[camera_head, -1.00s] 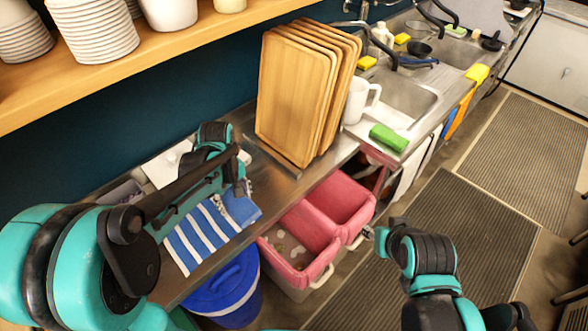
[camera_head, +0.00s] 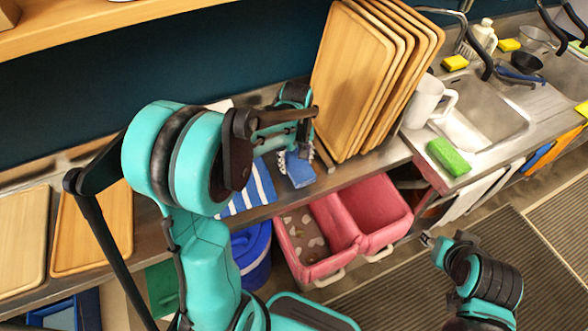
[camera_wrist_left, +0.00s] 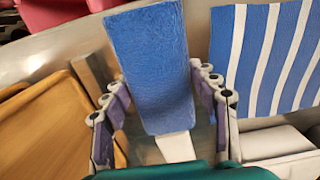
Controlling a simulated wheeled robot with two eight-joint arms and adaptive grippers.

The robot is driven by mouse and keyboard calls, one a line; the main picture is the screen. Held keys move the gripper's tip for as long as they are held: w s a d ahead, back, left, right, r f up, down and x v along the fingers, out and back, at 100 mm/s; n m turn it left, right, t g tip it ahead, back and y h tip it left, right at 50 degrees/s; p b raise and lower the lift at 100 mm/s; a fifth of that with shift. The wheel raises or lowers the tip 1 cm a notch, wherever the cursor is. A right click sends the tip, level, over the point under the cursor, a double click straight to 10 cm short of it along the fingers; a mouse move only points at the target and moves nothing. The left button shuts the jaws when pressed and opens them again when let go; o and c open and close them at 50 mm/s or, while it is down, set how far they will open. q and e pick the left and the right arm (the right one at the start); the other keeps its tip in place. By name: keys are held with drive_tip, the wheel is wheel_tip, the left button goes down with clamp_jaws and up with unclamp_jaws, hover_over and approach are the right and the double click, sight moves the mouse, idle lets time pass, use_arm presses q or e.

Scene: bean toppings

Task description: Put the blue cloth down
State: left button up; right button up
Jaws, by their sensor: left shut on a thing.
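The blue cloth (camera_head: 300,171) is at the counter's front edge, just right of the blue-and-white striped cloth (camera_head: 250,188). My left gripper (camera_head: 293,152) is shut on the blue cloth. In the left wrist view, the blue cloth (camera_wrist_left: 155,62) passes between the two fingers and the striped cloth (camera_wrist_left: 268,50) lies to its right. I cannot tell whether the held cloth touches the counter. My left arm hides part of the striped cloth. My right gripper (camera_head: 428,240) is low, in front of the pink bins and away from the cloths; its jaws are too small to read.
Wooden trays (camera_head: 360,85) stand upright just right of my left gripper. Pink bins (camera_head: 372,212) and a blue bucket (camera_head: 252,255) are below the counter edge. A white jug (camera_head: 425,100), a green sponge (camera_head: 448,157) and a sink are farther right. Flat wooden trays (camera_head: 92,235) lie at left.

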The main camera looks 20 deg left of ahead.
sight(293, 167)
use_arm(q)
drive_tip(key=shift+w+a+f, duration=0.55)
drive_tip(key=shift+a, duration=0.15)
drive_tip(key=shift+a+f, duration=0.1)
drive_tip(key=shift+f, duration=0.1)
drive_tip(key=shift+f+b, duration=0.9)
drive_tip(key=shift+f, duration=0.9)
drive_tip(key=shift+f, duration=0.2)
drive_tip(key=o, duration=1.6)
drive_tip(key=shift+c, duration=0.2)
drive_tip(key=shift+r, duration=0.15)
